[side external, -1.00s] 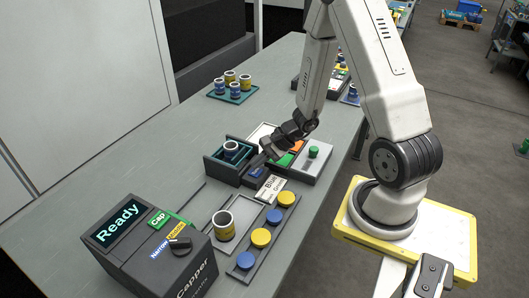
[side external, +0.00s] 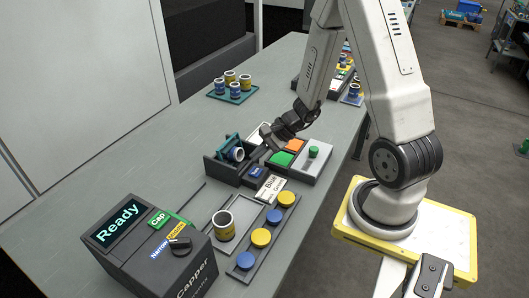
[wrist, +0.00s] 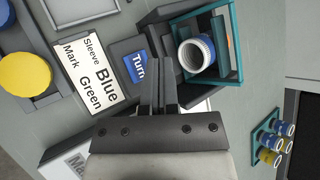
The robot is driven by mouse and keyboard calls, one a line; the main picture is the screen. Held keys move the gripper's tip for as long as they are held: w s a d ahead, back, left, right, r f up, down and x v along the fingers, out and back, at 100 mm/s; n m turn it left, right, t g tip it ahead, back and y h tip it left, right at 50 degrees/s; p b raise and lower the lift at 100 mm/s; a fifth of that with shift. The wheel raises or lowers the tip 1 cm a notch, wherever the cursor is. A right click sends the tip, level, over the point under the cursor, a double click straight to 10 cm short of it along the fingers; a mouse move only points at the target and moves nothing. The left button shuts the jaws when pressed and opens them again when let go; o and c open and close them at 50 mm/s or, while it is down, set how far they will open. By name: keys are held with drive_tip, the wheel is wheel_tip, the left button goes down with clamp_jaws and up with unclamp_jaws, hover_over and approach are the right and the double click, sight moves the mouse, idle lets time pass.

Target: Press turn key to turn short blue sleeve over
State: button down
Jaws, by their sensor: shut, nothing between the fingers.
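The short blue sleeve (side external: 235,154), blue with a white rim, lies tilted on its side in a teal turning frame (side external: 222,144) in a dark holder. In the wrist view the sleeve (wrist: 196,54) shows its open mouth inside the frame (wrist: 239,40). The blue turn key (side external: 256,173), marked "Turn" in the wrist view (wrist: 135,68), sits on a dark block beside the holder. My gripper (side external: 267,138) is shut and empty, above and apart from the key. In the wrist view its fingers (wrist: 160,62) appear beside the key.
A sign (side external: 270,188) reading "Sleeve Blue, Mark Green" lies in front of the key. Orange and green pads (side external: 281,159) and a green knob (side external: 313,152) are to the right. The capper (side external: 150,245) reads "Ready". A teal tray (side external: 218,95) holds several sleeves behind.

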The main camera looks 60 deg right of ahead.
drive_tip(key=shift+r, duration=1.2)
drive_tip(key=shift+s+a+n+g, duration=0.2)
drive_tip(key=shift+a+n+g, duration=0.1)
drive_tip(key=shift+a+n, duration=0.15)
drive_tip(key=s+a+r+n+g+h, duration=0.1)
drive_tip(key=s+a+r+n+h, duration=0.1)
drive_tip(key=n, duration=0.7)
drive_tip(key=s+a+r+n+g+h, duration=0.2)
drive_tip(key=s+a+r+n+h, duration=0.1)
drive_tip(key=a+n, duration=0.3)
drive_tip(key=n+h, duration=0.1)
drive_tip(key=n, duration=0.1)
drive_tip(key=shift+a+n+g, duration=0.25)
drive_tip(key=shift+n+g, duration=0.05)
drive_tip(key=shift+n, duration=0.05)
